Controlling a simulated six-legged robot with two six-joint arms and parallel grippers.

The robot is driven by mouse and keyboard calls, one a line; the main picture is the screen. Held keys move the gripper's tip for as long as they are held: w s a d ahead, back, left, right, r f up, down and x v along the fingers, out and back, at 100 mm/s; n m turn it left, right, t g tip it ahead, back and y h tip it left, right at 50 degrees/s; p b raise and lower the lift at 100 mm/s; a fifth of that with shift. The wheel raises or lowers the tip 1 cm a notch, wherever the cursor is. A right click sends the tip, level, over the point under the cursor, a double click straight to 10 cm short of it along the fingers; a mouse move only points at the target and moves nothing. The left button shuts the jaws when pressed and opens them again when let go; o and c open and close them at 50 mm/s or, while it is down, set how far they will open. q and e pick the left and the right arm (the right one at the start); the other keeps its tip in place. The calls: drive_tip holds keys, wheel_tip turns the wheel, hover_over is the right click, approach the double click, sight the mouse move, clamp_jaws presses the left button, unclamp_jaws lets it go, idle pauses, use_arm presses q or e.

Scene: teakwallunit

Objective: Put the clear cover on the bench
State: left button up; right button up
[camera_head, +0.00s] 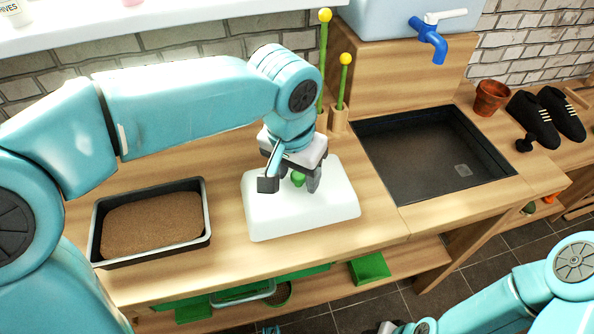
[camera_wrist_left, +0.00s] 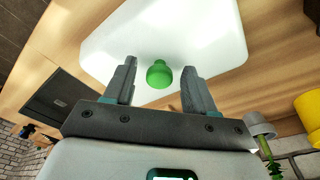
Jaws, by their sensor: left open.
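The cover (camera_head: 330,205) is a pale, whitish box-like lid with a green knob (camera_head: 298,179) on top. It rests on the wooden bench (camera_head: 225,166), between the soil tray and the black sink. My left gripper (camera_head: 290,184) is over the cover with its fingers on either side of the knob. In the left wrist view the left gripper (camera_wrist_left: 160,82) is open, and the green knob (camera_wrist_left: 159,74) sits between the fingertips with gaps on both sides. The cover (camera_wrist_left: 205,35) fills the top of that view. My right arm shows at the lower right; its gripper is mostly cut off at the bottom edge.
A black tray of brown soil (camera_head: 206,228) stands left on the bench. A black sink (camera_head: 432,150) lies right, under a blue tap (camera_head: 430,40). Yellow-tipped green stakes (camera_head: 343,85) stand behind the cover. A terracotta pot (camera_head: 490,97) and black gloves or shoes (camera_head: 535,118) are far right.

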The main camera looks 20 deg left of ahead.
sight(291, 195)
use_arm(q)
wheel_tip(291, 195, up, 12)
drive_tip(key=s+p, duration=0.2)
drive_tip(key=shift+a, duration=0.2)
drive_tip(key=shift+f, duration=0.2)
